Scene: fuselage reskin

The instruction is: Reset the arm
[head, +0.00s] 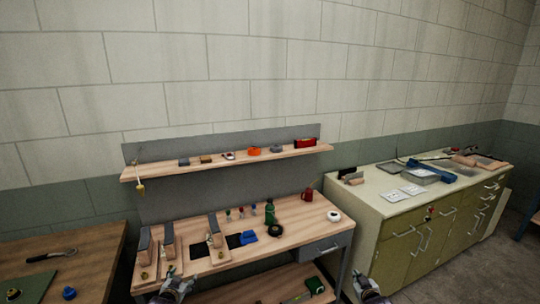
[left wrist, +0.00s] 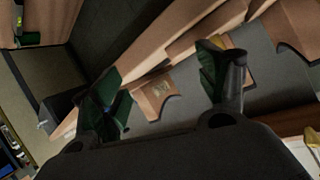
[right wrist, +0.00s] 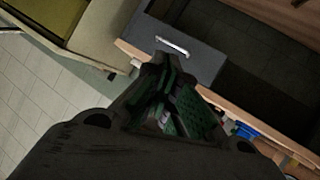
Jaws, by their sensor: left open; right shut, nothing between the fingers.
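My left gripper (head: 175,287) is low in the head view, in front of the workbench's left half. In the left wrist view its two green-padded fingers (left wrist: 165,92) stand wide apart with nothing between them. My right gripper (head: 372,290) is at the bottom edge of the head view, right of the workbench and in front of the green cabinet. In the right wrist view its fingers (right wrist: 170,105) are together and empty, with the bench drawer (right wrist: 185,45) beyond them. Both arms are mostly out of the head view.
The wooden workbench (head: 300,232) holds wooden stands, small bottles, a green bottle (head: 270,212) and a red mug (head: 308,195). A shelf (head: 170,172) with small items is above. A green cabinet (head: 400,250) stands right; a brown table (head: 95,262) stands left.

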